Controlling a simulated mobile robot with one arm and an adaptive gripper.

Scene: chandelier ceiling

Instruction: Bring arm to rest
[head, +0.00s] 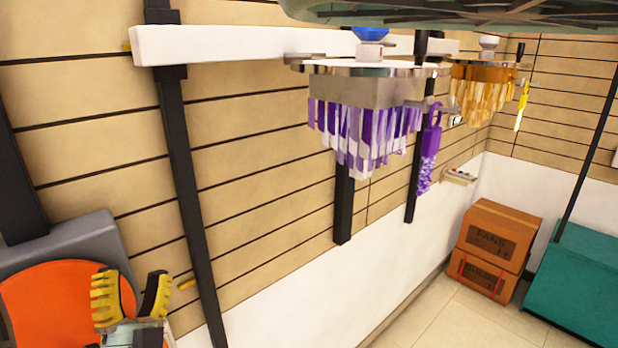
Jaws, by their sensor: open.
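My gripper (132,297) shows at the lower left of the head view. Its two yellow and black fingers point up and stand apart, with nothing between them. It is in front of a grey and orange surface at the left edge. The rest of my arm is mostly out of view below. A chandelier with purple and white hanging pieces (362,130) hangs at upper middle, well apart from my gripper. An amber chandelier (485,90) hangs farther back at the right.
Black posts (190,200) and a white beam (220,42) run along the slatted wall. A purple tag (431,130) and a yellow tag (522,105) hang by the chandeliers. Brown boxes (500,225) and a teal container (580,285) stand on the floor at right. Some floor is clear.

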